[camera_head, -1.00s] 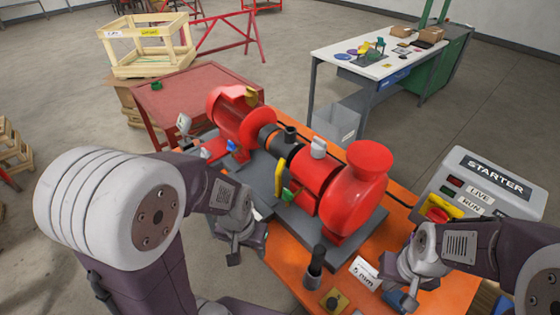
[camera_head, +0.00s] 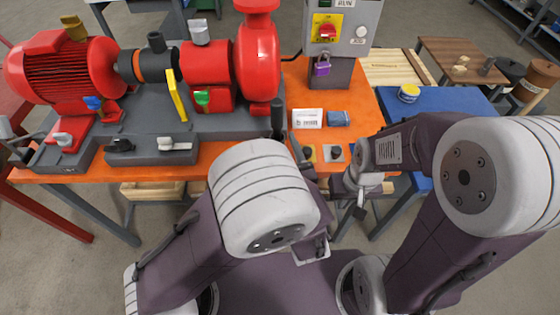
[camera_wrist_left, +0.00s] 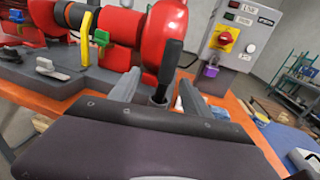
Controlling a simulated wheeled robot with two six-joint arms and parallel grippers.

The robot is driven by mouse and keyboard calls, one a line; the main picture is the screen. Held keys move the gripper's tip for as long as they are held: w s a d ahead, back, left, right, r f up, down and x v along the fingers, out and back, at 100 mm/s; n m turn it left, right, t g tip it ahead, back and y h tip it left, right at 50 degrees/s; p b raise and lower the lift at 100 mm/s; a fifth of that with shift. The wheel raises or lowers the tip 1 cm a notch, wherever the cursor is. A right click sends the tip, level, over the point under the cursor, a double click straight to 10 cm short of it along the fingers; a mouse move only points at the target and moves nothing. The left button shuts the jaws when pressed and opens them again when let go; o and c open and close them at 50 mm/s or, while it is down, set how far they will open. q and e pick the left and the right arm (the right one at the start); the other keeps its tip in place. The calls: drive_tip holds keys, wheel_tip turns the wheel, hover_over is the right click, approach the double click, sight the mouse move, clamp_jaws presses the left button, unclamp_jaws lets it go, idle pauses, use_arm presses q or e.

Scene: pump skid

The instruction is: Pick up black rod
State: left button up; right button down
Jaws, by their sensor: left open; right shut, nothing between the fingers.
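The black rod (camera_head: 277,116) stands upright near the front edge of the orange bench, just in front of the red pump. In the left wrist view the black rod (camera_wrist_left: 171,66) rises from a grey round holder (camera_wrist_left: 158,96). My left gripper (camera_wrist_left: 159,80) is open, with its two fingers pointing toward the rod and its holder, one to each side in the picture. I cannot tell whether they touch. In the head view my left arm's white joint hides the left fingers. My right gripper (camera_head: 354,208) is shut and empty at the bench's front edge.
The red pump (camera_head: 257,55) and motor (camera_head: 70,70) stand behind and left of the rod. A white label card (camera_head: 307,118), a blue item (camera_head: 338,118) and a small knob plate (camera_head: 333,153) lie to its right. The starter box (camera_head: 343,25) stands behind them.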

sight(278, 122)
use_arm(q)
drive_tip(key=shift+m+h, duration=0.3)
drive_tip(key=w+p, duration=0.1)
drive_tip(key=w, duration=0.8)
drive_tip(key=shift+w+a, duration=0.1)
drive_tip(key=shift+w, duration=0.15)
clamp_jaws()
idle(0.9)
